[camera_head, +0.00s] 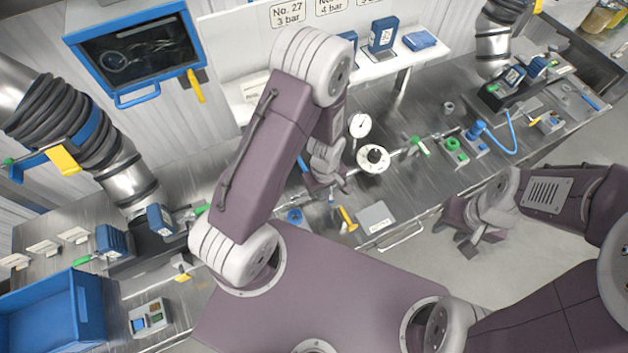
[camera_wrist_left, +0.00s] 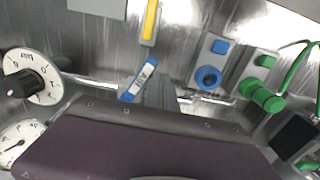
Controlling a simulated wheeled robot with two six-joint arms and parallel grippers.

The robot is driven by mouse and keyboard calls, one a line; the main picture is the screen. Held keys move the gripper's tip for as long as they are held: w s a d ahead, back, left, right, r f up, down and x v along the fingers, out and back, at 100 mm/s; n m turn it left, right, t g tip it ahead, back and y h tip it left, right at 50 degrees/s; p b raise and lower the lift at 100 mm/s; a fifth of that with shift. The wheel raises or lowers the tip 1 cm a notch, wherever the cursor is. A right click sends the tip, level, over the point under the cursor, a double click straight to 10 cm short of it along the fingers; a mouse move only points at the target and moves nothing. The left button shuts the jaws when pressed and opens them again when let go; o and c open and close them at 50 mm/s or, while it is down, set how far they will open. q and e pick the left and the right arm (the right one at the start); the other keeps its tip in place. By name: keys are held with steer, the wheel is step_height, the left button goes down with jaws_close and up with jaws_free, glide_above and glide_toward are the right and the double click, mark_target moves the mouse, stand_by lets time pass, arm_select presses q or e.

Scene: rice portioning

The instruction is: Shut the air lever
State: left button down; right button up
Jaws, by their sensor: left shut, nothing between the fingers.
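The air lever (camera_wrist_left: 138,80) is a blue handle marked AIR, slanting across the bench's steel front in the left wrist view. In the head view a bit of blue, apparently this lever (camera_head: 303,165), shows beside my left gripper. My left gripper (camera_head: 328,188) is shut and empty, pointing down at the bench. In the left wrist view its grey fingers (camera_wrist_left: 160,92) are close beside the lever; I cannot tell whether they touch it. My right gripper (camera_head: 468,232) hangs over the floor right of the bench edge, its fingers apart and empty.
Close around are a yellow lever (camera_head: 347,218), a blue knob fitting (camera_wrist_left: 208,78), a green valve (camera_wrist_left: 262,92), a white dial (camera_head: 373,158) and a gauge (camera_head: 360,125). A blue hose (camera_head: 503,138) loops at the right. A blue bin (camera_head: 55,315) stands at lower left.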

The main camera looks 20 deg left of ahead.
mark_target(329, 199)
arm_select(q)
steer(key=shift+w+d, duration=0.1)
steer(key=shift+d, duration=0.6)
steer(key=shift+w+d, duration=0.45)
steer(key=shift+d, duration=0.3)
steer(key=shift+r+p, duration=0.5)
steer(key=shift+p, duration=0.05)
steer(key=r+p, duration=0.1)
steer(key=r, duration=0.1)
steer(key=r+p, duration=0.2)
steer(key=s+a+r+p, duration=0.1)
steer(key=r+p, duration=0.1)
steer(key=shift+r, duration=0.15)
steer(key=shift+d, duration=0.1)
